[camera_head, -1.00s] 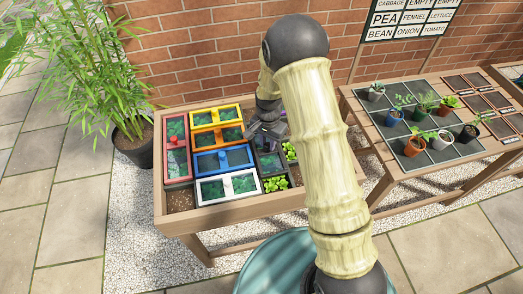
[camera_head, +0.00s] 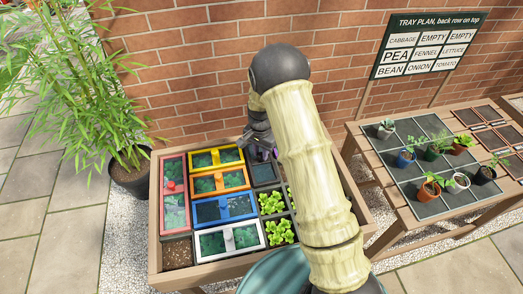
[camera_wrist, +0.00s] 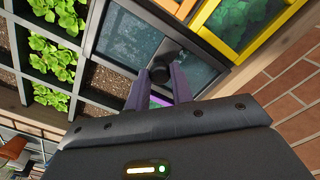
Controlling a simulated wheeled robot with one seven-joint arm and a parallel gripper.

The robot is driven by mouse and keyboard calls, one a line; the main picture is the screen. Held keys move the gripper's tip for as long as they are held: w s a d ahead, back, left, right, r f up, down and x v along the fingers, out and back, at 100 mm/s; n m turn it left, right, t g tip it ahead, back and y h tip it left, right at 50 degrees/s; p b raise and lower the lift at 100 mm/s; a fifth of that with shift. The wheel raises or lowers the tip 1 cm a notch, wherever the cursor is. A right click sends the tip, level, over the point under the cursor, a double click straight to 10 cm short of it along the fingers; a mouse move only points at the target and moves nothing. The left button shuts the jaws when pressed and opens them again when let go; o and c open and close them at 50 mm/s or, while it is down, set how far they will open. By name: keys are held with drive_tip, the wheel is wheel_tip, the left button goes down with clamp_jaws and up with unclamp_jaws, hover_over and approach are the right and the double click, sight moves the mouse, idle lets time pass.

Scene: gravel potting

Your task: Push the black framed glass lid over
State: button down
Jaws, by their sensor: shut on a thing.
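The black framed glass lid (camera_head: 265,173) lies at the back of the planter bed, right of the yellow framed lid (camera_head: 216,158). In the wrist view the lid (camera_wrist: 130,40) shows glass panes on either side of a dark round knob (camera_wrist: 172,62). My gripper (camera_head: 262,153) is over the lid, partly hidden by my arm in the head view. In the wrist view its purple fingers (camera_wrist: 161,88) are shut on the knob.
Red, orange (camera_head: 218,181), blue (camera_head: 224,208) and white (camera_head: 230,241) framed lids lie beside it. Open cells with leafy plants (camera_head: 270,203) and bare soil are in front of the lid. A brick wall (camera_head: 200,60) stands close behind.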

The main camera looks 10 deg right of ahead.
sight(261, 153)
drive_tip(key=shift+w+r, duration=0.15)
drive_tip(key=shift+w, duration=0.15)
drive_tip(key=c, duration=1.2)
unclamp_jaws()
drive_tip(key=shift+c, duration=0.2)
wheel_tip(261, 153, up, 17)
drive_tip(key=b, duration=0.1)
drive_tip(key=shift+r, duration=0.15)
drive_tip(key=shift+s+d, duration=0.1)
